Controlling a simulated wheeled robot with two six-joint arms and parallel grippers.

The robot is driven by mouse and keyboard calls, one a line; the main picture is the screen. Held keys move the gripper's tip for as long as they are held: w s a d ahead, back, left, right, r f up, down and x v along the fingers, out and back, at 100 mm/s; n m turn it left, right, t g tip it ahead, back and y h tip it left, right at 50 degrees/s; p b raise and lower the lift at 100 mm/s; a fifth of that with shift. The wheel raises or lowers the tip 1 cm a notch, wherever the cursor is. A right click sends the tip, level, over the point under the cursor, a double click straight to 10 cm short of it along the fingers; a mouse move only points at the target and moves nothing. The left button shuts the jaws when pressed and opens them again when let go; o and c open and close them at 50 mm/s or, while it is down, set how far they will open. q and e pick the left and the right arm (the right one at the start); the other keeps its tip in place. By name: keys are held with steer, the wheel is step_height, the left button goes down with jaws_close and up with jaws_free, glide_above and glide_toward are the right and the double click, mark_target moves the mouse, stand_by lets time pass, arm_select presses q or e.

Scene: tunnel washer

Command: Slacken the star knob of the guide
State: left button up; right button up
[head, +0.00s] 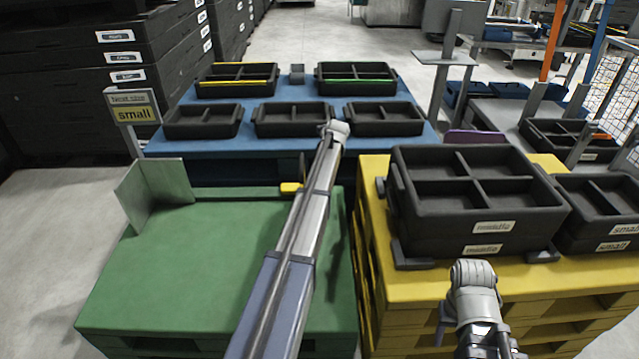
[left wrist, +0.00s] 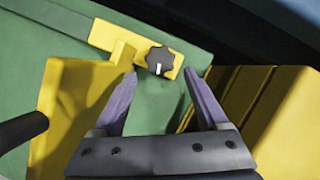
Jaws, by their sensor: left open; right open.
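The black star knob (left wrist: 160,60) shows in the left wrist view, with a white mark on its face. It sits on the yellow end piece of the green guide bar (left wrist: 117,43). In the head view that yellow end piece (head: 291,188) lies at the back edge of the green table; the knob cannot be made out there. My left gripper (left wrist: 160,75) is open, its purple fingers apart on either side of the knob's line, holding nothing. In the head view my left arm hides it. My right gripper (head: 442,322) is open at the lower right, mostly hidden by its wrist.
A yellow pallet (head: 400,290) with black crates (head: 480,215) stands to the right. A blue table (head: 290,148) with several black trays is behind.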

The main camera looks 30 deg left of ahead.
arm_select(q)
steer(key=b+x, duration=0.4)
steer(key=x, duration=0.1)
steer(key=shift+f, duration=0.1)
steer(key=c, duration=1.1)
